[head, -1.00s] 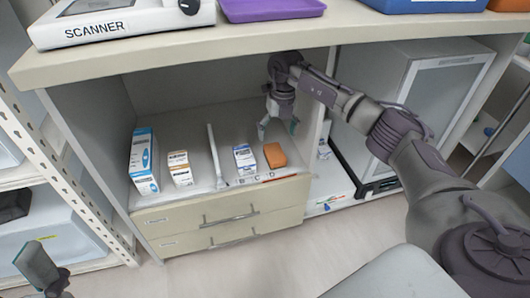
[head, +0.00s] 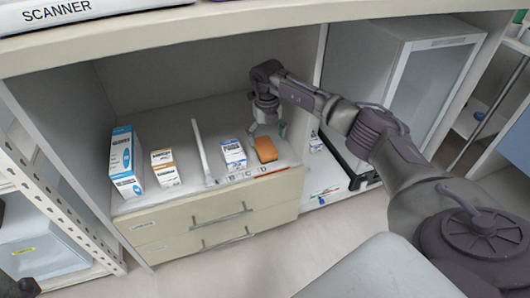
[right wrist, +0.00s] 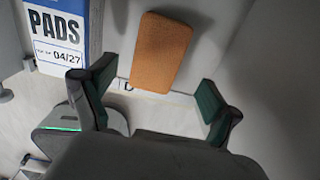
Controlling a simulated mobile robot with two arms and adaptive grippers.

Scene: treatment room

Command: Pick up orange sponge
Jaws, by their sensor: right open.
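The orange sponge (head: 266,149) lies on the cabinet shelf, at the right end of a row of items. In the right wrist view the sponge (right wrist: 160,52) is ahead of my right gripper (right wrist: 152,104), roughly centred between its spread fingers and not between their tips.
A pads box (head: 233,155) stands close to the left of the sponge. Further left are a white upright divider (head: 202,150), a small box (head: 165,168) and a taller blue-white box (head: 126,162). The cabinet's side panel is close on the right; the counter (head: 250,25) is overhead.

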